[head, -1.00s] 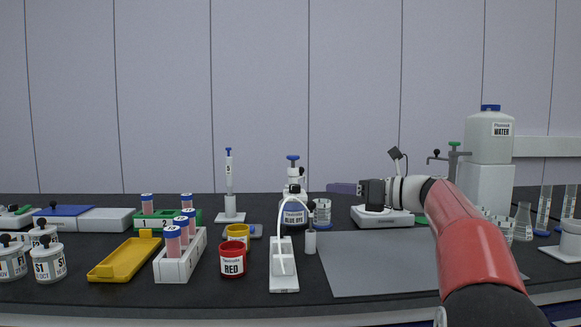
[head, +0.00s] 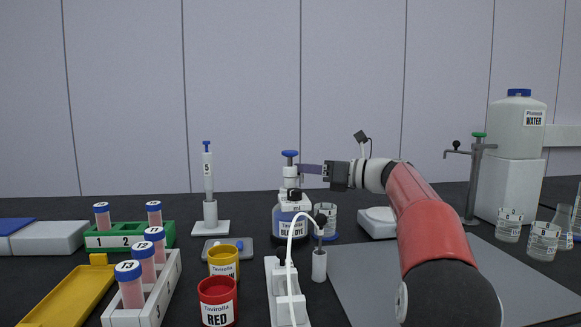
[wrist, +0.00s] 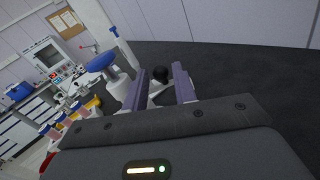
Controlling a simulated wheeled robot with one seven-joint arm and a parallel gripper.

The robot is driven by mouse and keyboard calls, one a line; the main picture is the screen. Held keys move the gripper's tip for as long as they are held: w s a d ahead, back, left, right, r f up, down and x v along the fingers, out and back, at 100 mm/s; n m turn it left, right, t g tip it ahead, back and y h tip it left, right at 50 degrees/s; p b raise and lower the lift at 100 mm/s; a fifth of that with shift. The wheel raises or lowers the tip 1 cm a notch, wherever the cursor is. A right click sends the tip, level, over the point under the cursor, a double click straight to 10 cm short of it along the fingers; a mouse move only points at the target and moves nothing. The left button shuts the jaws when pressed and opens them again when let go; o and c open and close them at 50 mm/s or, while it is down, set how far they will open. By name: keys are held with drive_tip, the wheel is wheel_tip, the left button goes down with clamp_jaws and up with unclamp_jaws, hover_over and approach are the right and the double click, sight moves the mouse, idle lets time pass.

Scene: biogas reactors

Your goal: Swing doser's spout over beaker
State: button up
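The doser is a bottle labelled BLUE DYE (head: 291,222) with a blue top knob (head: 290,154); that knob also shows in the wrist view (wrist: 103,61). A small black ball (wrist: 160,73) on its spout shows between my finger ends in the wrist view. A glass beaker (head: 325,222) stands just right of the bottle. My gripper (head: 305,169) is at the upper right of the bottle, level with its neck. Its two purple fingers (wrist: 161,84) are apart, one on each side of the ball. Whether they touch it I cannot tell.
A white stand with a curved tube (head: 290,280) is in front of the bottle. Red (head: 218,302) and yellow (head: 223,262) cups and tube racks stand to the left. A grey mat (head: 450,275) lies clear at right. A balance (head: 377,222) is under my arm.

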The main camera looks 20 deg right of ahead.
drive_tip(key=shift+x, duration=2.25)
drive_tip(key=shift+c, duration=0.4)
clamp_jaws()
